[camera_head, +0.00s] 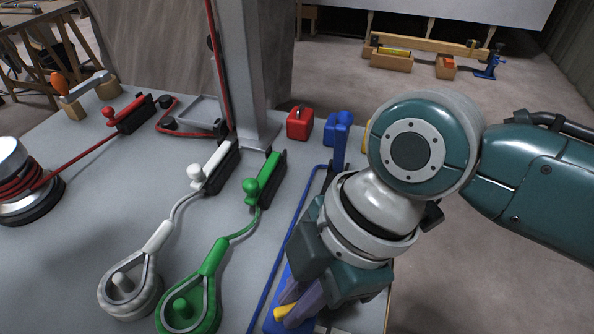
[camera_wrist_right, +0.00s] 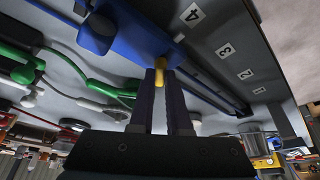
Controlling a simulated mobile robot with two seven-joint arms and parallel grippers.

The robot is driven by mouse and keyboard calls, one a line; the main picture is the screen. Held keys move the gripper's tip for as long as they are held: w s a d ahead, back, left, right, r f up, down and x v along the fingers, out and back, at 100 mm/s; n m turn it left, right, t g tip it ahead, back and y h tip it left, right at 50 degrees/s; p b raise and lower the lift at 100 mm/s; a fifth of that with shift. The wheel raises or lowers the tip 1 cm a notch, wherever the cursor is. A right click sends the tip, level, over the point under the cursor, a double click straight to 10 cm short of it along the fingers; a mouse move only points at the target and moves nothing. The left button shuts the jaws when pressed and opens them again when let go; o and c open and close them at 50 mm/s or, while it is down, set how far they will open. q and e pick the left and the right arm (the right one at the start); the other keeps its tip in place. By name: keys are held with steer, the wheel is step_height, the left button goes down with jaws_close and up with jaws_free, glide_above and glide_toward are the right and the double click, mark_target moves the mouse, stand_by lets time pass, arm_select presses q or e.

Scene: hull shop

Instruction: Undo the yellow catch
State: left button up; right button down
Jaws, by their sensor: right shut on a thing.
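The yellow catch (camera_head: 284,312) is a small yellow piece at the bottom of the head view, beside a blue body (camera_head: 272,325). In the right wrist view the yellow catch (camera_wrist_right: 158,78) shows between the fingertips, right against the blue body (camera_wrist_right: 128,28). My right gripper (camera_head: 293,299) reaches down over the table's right side and is shut on the yellow catch; its fingers (camera_wrist_right: 160,84) hide part of it. My left gripper is not in view.
A green clamp (camera_head: 210,262) and a white clamp (camera_head: 157,238) with levers lie left of my right gripper. A blue line (camera_head: 283,245) runs close to it. A grey post (camera_head: 252,75), red block (camera_head: 299,123) and blue block (camera_head: 332,127) stand behind. Number labels (camera_wrist_right: 225,51) mark the edge.

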arm_select(q)
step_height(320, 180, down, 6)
steer(key=b, duration=0.5)
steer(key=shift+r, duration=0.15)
arm_select(e)
steer(key=n+g, duration=0.1)
steer(key=n, duration=0.2)
steer(key=n+g+h, duration=0.1)
steer(key=n, duration=0.2)
steer(key=shift+w+a+f, duration=0.1)
steer(key=shift+w+f, duration=0.1)
arm_select(q)
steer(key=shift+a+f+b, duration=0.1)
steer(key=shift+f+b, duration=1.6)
steer(key=shift+b, duration=0.1)
arm_select(e)
steer(key=shift+a+r+n+g+h, duration=0.1)
steer(key=shift+n+g+h, duration=0.25)
steer(key=shift+n, duration=0.9)
steer(key=shift+r+n+g+h, duration=0.15)
steer(key=shift+n+h, duration=0.4)
steer(key=shift+n, duration=0.7)
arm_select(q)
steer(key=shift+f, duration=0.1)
arm_select(e)
steer(key=c, duration=0.9)
jaws_free()
